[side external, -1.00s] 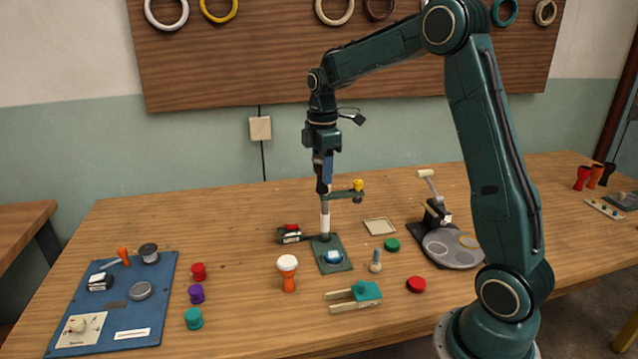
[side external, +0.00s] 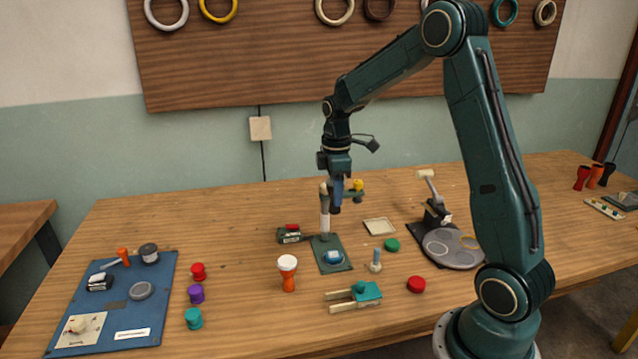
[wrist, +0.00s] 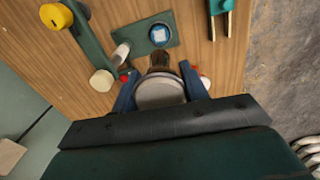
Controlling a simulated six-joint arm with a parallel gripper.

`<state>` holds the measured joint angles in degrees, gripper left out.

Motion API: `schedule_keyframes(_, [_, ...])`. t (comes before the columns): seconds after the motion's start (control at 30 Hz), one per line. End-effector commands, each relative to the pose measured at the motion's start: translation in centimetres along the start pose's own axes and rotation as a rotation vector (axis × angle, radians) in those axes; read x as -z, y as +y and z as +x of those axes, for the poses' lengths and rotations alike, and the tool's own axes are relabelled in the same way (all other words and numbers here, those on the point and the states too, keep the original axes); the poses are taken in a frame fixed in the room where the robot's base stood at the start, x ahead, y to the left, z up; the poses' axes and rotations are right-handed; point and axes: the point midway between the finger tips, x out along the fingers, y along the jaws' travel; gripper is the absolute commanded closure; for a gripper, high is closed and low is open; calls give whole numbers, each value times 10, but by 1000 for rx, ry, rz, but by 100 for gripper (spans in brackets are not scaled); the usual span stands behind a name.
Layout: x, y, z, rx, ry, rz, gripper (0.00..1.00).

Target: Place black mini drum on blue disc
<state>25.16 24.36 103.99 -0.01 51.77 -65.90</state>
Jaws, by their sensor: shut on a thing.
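My gripper (side external: 336,206) hangs beside the upright post of a green stand, above its base. In the wrist view, its two blue fingers (wrist: 160,78) are shut around a small drum (wrist: 160,92) with a pale head and a dark body. The drum's narrower end points away toward the stand's base.
The stand's white post (side external: 324,222) and side arm with a yellow knob (side external: 358,185) are close to my gripper. An orange drum (side external: 288,272), a teal clamp (side external: 355,296) and a green disc (side external: 391,245) lie around the stand. A blue board (side external: 118,303) lies left.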

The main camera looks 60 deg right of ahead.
Motion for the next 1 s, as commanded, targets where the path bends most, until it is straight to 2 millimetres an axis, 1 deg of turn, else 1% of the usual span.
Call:
schedule_keyframes(0.03, [0,0,11,4,-2,0,78])
schedule_keyframes(0.2, [0,0,43,4,-2,0,78])
schedule_keyframes(0.3, [0,0,62,3,-2,-1,78])
schedule_keyframes(0.43, [0,0,81,2,-1,-1,78])
schedule_keyframes(0.6, [0,0,94,0,0,-1,78])
schedule_keyframes(0.87, [0,0,98,1,0,-1,78])
schedule_keyframes(1.0, [0,0,110,2,-1,-1,78])
